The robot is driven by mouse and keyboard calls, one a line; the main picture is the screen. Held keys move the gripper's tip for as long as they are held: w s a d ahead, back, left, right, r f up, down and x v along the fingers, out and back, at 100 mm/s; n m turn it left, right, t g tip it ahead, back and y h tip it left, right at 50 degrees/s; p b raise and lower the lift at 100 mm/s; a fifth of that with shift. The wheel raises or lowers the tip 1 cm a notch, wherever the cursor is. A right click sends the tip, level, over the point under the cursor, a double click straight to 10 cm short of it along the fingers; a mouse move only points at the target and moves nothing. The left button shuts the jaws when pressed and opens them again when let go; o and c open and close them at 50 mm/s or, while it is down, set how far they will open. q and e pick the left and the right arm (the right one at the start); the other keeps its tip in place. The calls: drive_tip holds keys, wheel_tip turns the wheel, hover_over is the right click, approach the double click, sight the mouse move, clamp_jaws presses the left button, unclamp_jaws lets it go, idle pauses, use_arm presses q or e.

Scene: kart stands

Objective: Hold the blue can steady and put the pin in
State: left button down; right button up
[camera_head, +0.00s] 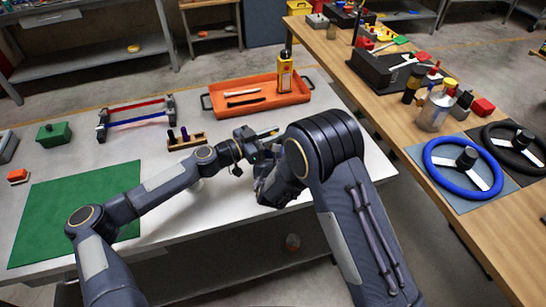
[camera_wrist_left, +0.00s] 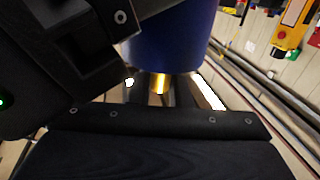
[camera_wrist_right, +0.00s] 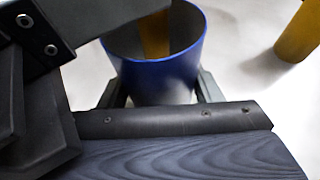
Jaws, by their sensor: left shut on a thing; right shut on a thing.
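The blue can (camera_wrist_right: 160,78) is an open hollow cylinder with a blue rim, seen from above in the right wrist view. My right gripper (camera_wrist_right: 160,97) is shut on it, a finger on either side. A yellow pin (camera_wrist_right: 153,36) reaches down inside the can's mouth; its lower end is hidden. The can (camera_wrist_left: 172,42) also fills the upper middle of the left wrist view. Below it my left gripper (camera_wrist_left: 160,90) is shut on the golden pin (camera_wrist_left: 160,82). In the head view my left gripper (camera_head: 250,152) is over the white table; my right arm hides the can.
Another yellow cylinder (camera_wrist_right: 301,32) stands near the can. A wooden bench (camera_head: 440,170) stands right.

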use_arm(q)
drive_tip(key=c, duration=1.3)
unclamp_jaws()
drive_tip(key=shift+a, duration=0.1)
drive_tip(key=v, duration=1.1)
drive_tip(key=shift+s+a, duration=0.25)
drive_tip(key=shift+a, duration=0.1)
use_arm(e)
drive_tip(key=o, duration=1.1)
